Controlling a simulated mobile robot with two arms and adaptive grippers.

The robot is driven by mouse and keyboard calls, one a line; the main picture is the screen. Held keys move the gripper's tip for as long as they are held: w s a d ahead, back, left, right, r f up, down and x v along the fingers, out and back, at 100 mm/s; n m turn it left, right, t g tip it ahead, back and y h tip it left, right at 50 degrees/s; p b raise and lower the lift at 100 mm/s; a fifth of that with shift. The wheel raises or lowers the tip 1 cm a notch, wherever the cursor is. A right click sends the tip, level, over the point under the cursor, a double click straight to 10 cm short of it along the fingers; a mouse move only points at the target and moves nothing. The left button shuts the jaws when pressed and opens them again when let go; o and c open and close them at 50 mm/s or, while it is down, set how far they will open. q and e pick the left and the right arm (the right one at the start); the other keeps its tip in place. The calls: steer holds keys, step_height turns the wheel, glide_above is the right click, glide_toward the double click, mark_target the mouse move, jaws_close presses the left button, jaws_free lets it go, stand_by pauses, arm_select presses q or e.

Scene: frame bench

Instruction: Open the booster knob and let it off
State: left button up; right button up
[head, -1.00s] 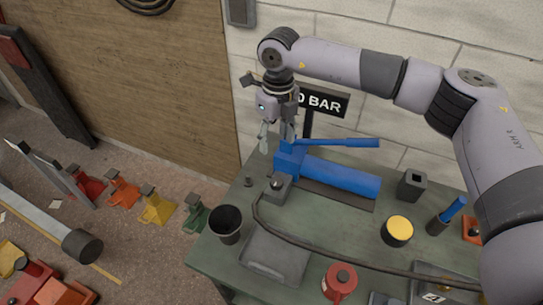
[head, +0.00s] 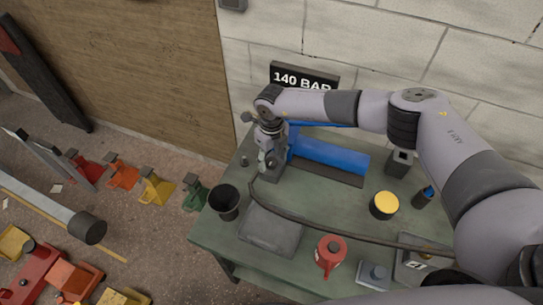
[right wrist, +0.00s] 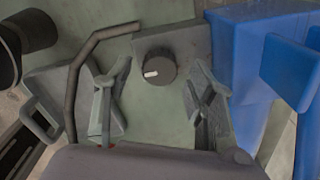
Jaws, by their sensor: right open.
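The dark round knob (right wrist: 157,68) with a white mark sits on a grey block (right wrist: 187,41) in the right wrist view. My right gripper (right wrist: 161,85) is open, with one finger on each side of the knob and visible gaps between. In the head view my right gripper (head: 266,161) points down at the block beside the blue booster pump (head: 331,156); the gripper hides the knob there. The pump's blue body also shows in the right wrist view (right wrist: 240,60). A sign (head: 304,79) behind reads 140 BAR. My left gripper is not in view.
A dark hose (head: 330,229) runs across the green bench (head: 222,248). A black cup (head: 224,202), grey tray (head: 271,229), yellow-topped can (head: 384,205) and red can (head: 330,256) stand nearby. A wall is close behind the pump.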

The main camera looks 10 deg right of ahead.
steer(key=shift+f, duration=0.5)
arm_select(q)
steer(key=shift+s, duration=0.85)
arm_select(e)
steer(key=c, duration=0.5)
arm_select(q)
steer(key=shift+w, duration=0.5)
arm_select(e)
steer(key=c, duration=0.6)
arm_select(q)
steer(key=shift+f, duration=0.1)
arm_select(e)
steer(key=shift+c, duration=0.2)
